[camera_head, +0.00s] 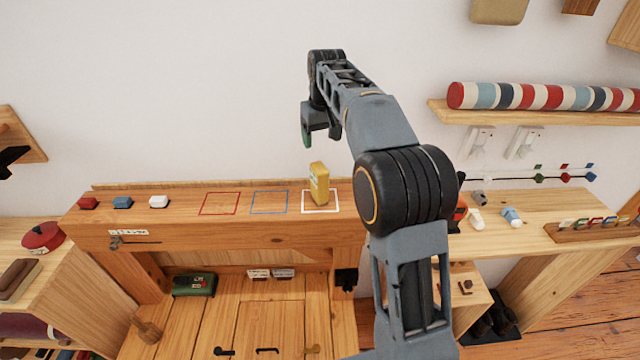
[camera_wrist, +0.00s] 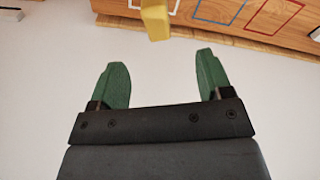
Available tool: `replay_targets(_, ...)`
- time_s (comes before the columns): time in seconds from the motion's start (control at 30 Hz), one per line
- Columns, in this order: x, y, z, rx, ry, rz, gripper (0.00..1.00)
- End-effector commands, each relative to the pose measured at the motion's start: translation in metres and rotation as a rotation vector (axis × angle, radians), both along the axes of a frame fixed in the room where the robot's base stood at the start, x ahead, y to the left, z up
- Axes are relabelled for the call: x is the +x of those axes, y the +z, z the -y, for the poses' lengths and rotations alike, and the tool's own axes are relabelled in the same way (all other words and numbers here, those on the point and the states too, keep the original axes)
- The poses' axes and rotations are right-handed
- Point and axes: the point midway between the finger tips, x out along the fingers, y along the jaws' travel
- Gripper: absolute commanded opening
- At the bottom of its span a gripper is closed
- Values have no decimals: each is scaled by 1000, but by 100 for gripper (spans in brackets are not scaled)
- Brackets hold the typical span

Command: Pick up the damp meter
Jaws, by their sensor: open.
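The damp meter appears to be the small yellow block-shaped device (camera_head: 319,184) standing upright in the white outlined square on the wooden beam shelf. In the wrist view its yellow body (camera_wrist: 157,20) shows at the top edge, cut off by the frame, ahead of the gap between my fingers. My gripper (camera_wrist: 162,62) is open and empty, with two green fingers apart. In the head view my gripper (camera_head: 306,137) hangs above and slightly left of the yellow device, clear of it.
The wooden shelf (camera_head: 150,226) also bears red and blue outlined squares, both empty. A striped roll (camera_head: 545,97) lies on a wall shelf at right.

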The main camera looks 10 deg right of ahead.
Motion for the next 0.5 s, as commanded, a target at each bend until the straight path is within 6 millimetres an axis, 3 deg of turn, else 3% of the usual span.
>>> replay_targets(0.1, 17, -6, 1, 0, 10, -16, 72)
replay_targets(0.27, 27, -21, 2, 0, 18, -29, 72)
replay_targets(0.5, 32, -63, 2, 0, 18, -30, 72)
